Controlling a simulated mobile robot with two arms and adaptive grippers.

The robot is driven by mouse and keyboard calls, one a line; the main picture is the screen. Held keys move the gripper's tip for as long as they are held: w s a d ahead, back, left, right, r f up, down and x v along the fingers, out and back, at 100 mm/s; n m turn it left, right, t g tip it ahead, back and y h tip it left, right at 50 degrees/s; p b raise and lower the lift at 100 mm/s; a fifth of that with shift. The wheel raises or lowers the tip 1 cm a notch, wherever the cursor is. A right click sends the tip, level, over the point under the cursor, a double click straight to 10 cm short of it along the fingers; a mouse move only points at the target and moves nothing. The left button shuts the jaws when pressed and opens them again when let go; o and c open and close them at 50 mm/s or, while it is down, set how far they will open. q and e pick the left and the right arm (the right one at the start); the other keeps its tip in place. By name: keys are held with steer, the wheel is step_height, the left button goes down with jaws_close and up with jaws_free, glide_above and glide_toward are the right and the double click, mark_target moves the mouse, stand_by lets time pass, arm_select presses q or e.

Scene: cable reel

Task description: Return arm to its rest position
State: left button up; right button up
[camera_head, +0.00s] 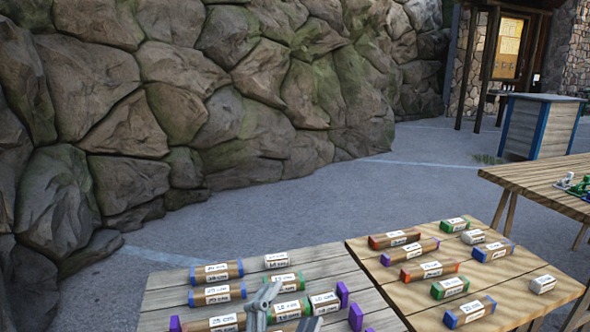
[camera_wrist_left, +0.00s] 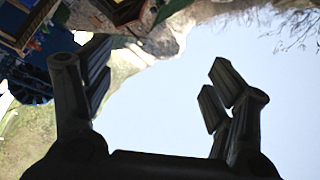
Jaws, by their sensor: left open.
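My left gripper (camera_head: 284,308) shows at the bottom of the head view as grey fingers in front of the near left table (camera_head: 160,308). The fingers cover part of the labelled blocks behind them. In the left wrist view my left gripper (camera_wrist_left: 158,85) is open, with its two dark fingers wide apart. Only pale sky shows between them, and it holds nothing. My right gripper is in neither view.
Labelled blocks with coloured ends, such as a blue-ended one (camera_head: 217,295), lie on the left table. Several more lie on the adjoining table (camera_head: 405,292). Another table (camera_head: 530,180) stands at right. A rock wall (camera_head: 200,90) rises behind; open pavement (camera_head: 300,210) lies between.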

arm_select(q)
steer(key=s+a+f+n+g+y, duration=0.3)
steer(key=a+f+n+g+y, duration=0.15)
steer(key=a+f, duration=0.35)
steer(key=s+a+f+n+g+y, duration=0.35)
steer(key=a+f+n, duration=0.3)
steer(key=f, duration=0.35)
steer(key=s+a+f+n+g, duration=0.1)
steer(key=s+a+f+g, duration=0.3)
steer(key=s, duration=0.5)
steer(key=s+a+f+n+g, duration=0.1)
steer(key=s+f+g, duration=0.4)
steer(key=s, duration=0.4)
step_height(320, 180, down, 26)
steer(key=s+p, duration=0.1)
steer(key=p, duration=0.1)
steer(key=s+a+f+g+y+p, duration=0.1)
steer(key=s+a+f+p, duration=0.1)
steer(key=s+f, duration=1.1)
steer(key=s+a, duration=0.1)
steer(key=s, duration=0.2)
steer(key=shift+s+m, duration=0.3)
